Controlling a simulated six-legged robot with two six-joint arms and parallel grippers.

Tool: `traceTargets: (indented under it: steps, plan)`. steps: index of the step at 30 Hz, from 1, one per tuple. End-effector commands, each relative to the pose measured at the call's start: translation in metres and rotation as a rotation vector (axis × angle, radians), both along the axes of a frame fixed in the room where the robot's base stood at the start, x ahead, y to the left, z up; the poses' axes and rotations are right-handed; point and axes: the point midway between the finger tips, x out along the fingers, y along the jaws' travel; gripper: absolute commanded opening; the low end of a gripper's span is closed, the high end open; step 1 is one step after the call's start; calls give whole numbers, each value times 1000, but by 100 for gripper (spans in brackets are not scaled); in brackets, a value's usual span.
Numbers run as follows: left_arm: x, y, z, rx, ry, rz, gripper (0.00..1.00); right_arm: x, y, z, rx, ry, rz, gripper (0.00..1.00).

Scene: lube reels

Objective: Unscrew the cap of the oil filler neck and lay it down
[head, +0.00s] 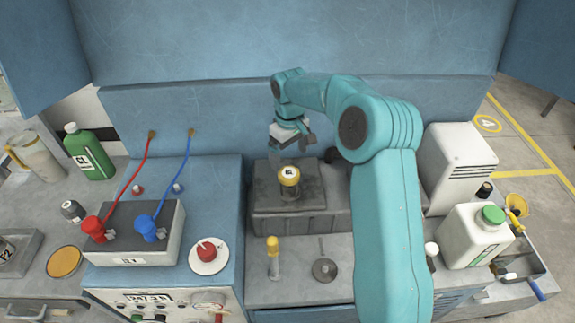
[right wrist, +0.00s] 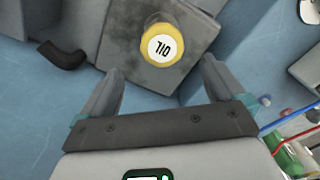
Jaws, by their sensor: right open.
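The yellow cap (head: 289,173) with a white "OIL" label on top sits on the oil filler neck (head: 290,191), on a dark grey block. In the right wrist view the cap (right wrist: 163,45) shows from above, its label upside down. My right gripper (head: 292,146) is behind and above the cap in the head view. In the right wrist view the gripper (right wrist: 161,68) is open and empty, with the cap beyond its fingertips and roughly centred between them. The cap and the fingers look apart. My left gripper is not in view.
A grey box with red and blue connectors (head: 150,235) stands left of the block. A red knob (head: 207,250) and a small yellow-topped bottle (head: 273,258) are nearer the front. A white jug with a green cap (head: 476,237) stands at right.

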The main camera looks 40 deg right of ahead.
Motion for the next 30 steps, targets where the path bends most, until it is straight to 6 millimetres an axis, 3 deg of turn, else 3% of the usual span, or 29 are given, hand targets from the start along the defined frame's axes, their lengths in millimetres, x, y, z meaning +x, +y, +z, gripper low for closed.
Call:
traceTargets:
  steps: [9, 15, 22, 23, 28, 30]
  plan:
    - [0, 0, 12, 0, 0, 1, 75, 2, 1, -54, 1, 3, 1, 96]
    - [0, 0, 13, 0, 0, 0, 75, 5, 2, -67, 1, 1, 1, 96]
    - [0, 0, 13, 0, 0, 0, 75, 5, 1, -68, 0, 0, 1, 96]
    - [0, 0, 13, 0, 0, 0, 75, 5, 1, -68, 0, 0, 1, 93]
    - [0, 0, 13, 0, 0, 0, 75, 5, 1, -68, 0, 0, 1, 38]
    - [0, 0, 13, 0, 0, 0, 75, 5, 1, -68, 0, -1, 1, 36]
